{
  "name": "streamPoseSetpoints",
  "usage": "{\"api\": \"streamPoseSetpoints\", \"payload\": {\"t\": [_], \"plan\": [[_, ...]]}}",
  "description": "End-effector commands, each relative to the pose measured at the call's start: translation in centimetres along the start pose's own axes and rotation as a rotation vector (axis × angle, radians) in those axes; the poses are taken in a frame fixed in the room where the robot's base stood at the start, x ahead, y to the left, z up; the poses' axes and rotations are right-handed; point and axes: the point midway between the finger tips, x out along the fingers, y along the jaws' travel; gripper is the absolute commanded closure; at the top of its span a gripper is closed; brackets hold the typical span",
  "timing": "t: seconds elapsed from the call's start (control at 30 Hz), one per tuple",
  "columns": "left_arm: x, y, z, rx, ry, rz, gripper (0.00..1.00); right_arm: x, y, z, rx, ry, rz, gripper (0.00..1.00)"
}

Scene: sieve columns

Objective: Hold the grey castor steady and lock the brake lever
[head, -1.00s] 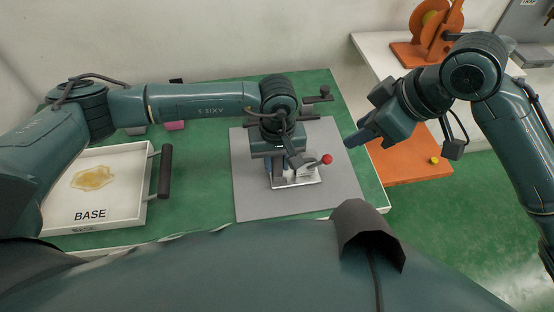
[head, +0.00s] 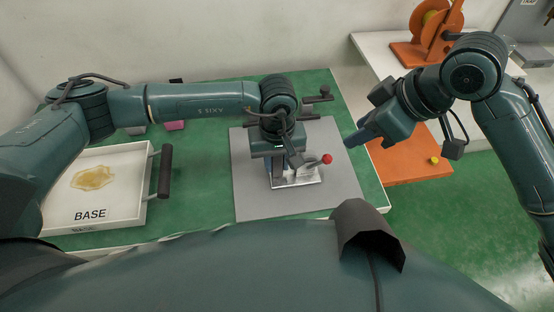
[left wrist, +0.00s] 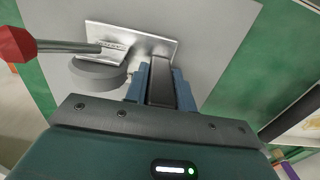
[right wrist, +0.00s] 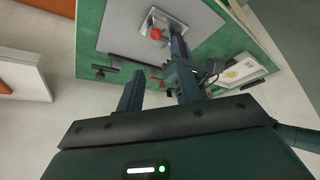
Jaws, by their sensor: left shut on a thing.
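The grey castor (left wrist: 98,76) shows in the left wrist view beside a shiny metal plate (left wrist: 152,42), with a lever ending in a red knob (left wrist: 16,45). In the head view the plate (head: 304,178) lies on a grey mat and the red knob (head: 327,159) sticks out to the right. My left gripper (head: 279,178) points down at the plate's left side. In the left wrist view its fingers (left wrist: 160,80) are shut on a dark part of the castor; the contact is partly hidden. My right gripper (right wrist: 157,85) is open and empty, right of the knob and apart from it.
The grey mat (head: 335,195) lies on a green table (head: 205,215). A white tray marked BASE (head: 125,212), with a yellowish patch and dark handle, is at the left. An orange board (head: 410,170) and an orange reel stand (head: 430,35) are at the right. The mat's front is clear.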

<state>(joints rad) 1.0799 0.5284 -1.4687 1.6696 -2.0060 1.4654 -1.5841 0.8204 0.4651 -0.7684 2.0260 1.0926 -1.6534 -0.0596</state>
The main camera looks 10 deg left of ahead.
Motion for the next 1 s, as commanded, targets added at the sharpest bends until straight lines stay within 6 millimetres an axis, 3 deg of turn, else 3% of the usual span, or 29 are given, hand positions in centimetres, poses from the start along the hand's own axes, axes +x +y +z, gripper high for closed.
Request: {"api": "streamPoseSetpoints", "payload": {"t": [0.07,0.3,0.47,0.73,0.87,1.0], "plan": [[0.0,0.0,0.0,0.000,0.001,0.000,1.00,0.0,0.0,0.0,0.000,0.000,0.000,0.64],[0.0,0.0,0.0,0.000,0.001,0.001,1.00,0.1,-0.1,0.0,0.006,0.004,-0.011,0.83],[0.0,0.0,0.0,0.000,0.001,0.001,1.00,1.6,-1.5,0.0,0.085,0.065,-0.143,0.96],[-0.1,0.0,0.0,0.000,0.001,0.001,1.00,5.0,-4.7,0.2,0.496,0.364,-0.627,1.00],[-0.1,0.0,0.0,0.000,0.001,0.001,1.00,6.1,-4.4,1.6,0.772,0.542,-0.827,1.00],[-0.1,0.0,0.0,0.000,0.001,0.001,1.00,7.5,-3.2,4.9,1.098,0.740,-0.984,1.00]]}}
